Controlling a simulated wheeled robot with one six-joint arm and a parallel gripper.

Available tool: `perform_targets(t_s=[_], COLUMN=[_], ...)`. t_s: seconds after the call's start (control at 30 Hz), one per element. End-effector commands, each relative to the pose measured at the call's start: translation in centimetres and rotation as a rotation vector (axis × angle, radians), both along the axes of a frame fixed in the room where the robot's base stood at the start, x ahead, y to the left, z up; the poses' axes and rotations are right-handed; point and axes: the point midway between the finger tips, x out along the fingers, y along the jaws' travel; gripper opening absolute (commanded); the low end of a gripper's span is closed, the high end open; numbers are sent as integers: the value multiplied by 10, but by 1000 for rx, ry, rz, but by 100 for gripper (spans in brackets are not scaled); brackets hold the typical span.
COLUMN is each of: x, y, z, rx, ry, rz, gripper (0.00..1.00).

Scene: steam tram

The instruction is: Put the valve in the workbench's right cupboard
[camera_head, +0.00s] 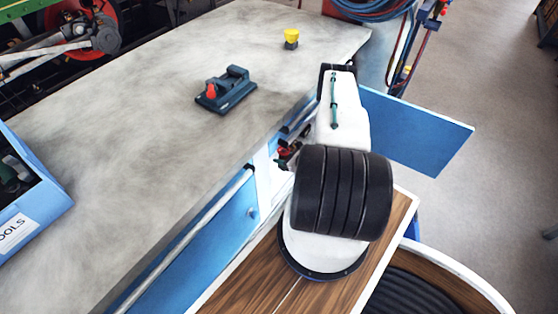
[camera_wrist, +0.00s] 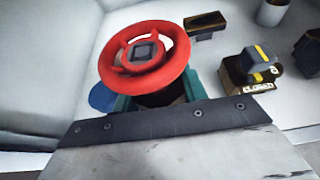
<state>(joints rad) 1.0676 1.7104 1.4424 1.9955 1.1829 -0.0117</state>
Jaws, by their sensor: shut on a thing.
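The valve (camera_wrist: 145,55) has a red handwheel and a dark body, and fills the middle of the wrist view. My gripper (camera_wrist: 155,98) is shut on it, with teal fingers at either side of its body. In the head view my gripper (camera_head: 287,157) is at the front of the workbench (camera_head: 130,130), at the right cupboard's opening, and a little red of the valve shows there. The cupboard's blue door (camera_head: 415,130) stands open. The wrist view shows its pale interior (camera_wrist: 60,70) around the valve. The valve's underside is hidden.
In the cupboard, right of the valve, are a dark block (camera_wrist: 206,24), a black-and-yellow item (camera_wrist: 250,70), a grey cup (camera_wrist: 272,12) and another dark item (camera_wrist: 309,52). A vise-like tool (camera_head: 226,90), a yellow-topped item (camera_head: 291,38) and a blue toolbox (camera_head: 40,205) are on the benchtop.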

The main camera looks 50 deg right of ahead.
Motion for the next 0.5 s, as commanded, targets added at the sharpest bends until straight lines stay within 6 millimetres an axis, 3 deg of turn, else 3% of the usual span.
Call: perform_targets(t_s=[0.3, 0.5], x=[21, 19], y=[-3, -3], z=[-1, -23], rx=[-1, 1], ry=[-2, -1], rz=[2, 0], gripper=[2, 2])
